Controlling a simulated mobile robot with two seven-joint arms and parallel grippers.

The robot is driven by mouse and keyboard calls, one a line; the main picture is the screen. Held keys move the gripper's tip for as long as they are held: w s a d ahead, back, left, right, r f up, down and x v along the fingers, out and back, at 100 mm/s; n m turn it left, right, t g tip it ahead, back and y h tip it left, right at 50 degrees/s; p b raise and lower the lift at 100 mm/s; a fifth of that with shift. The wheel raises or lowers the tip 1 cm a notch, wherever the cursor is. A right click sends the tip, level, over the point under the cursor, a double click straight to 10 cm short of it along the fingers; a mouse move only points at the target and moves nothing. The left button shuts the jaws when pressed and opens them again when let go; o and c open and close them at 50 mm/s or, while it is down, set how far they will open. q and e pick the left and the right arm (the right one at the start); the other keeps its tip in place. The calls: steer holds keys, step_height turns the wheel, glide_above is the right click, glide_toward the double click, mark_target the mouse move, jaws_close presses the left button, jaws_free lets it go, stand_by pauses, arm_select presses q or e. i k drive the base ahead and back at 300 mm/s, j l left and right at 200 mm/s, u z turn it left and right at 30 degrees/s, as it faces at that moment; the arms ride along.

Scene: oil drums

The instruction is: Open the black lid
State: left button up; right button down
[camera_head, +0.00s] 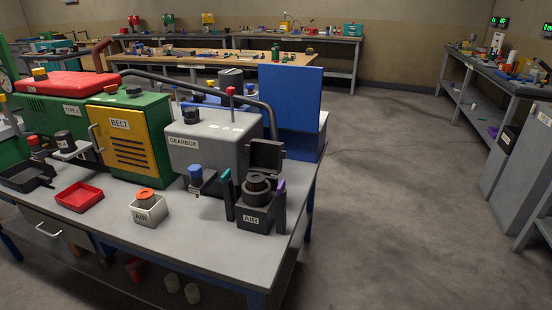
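A black box labelled AIR (257,219) stands near the right end of the grey workbench. A square black lid (266,154) stands raised at the back of this box, so the box is open on top. A dark round cylinder part (257,184) shows in the opening. A dark upright piece with a teal tip (226,177) is at the left side of the box, and one with a purple tip (281,187) is at its right side. Neither of my grippers shows in this view.
The grey workbench (205,240) has a clear front right part. A white AIR box with an orange cap (146,194), a red tray (79,196) and a grey GEARBOX housing (215,140) stand on it. Open floor (410,180) lies to the right.

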mark_target(264, 156)
steer(key=u, duration=1.4)
steer(key=l+u, duration=0.1)
steer(key=l, duration=0.8)
steer(key=k+l, duration=0.1)
steer(key=l, duration=0.8)
steer(key=u, duration=0.05)
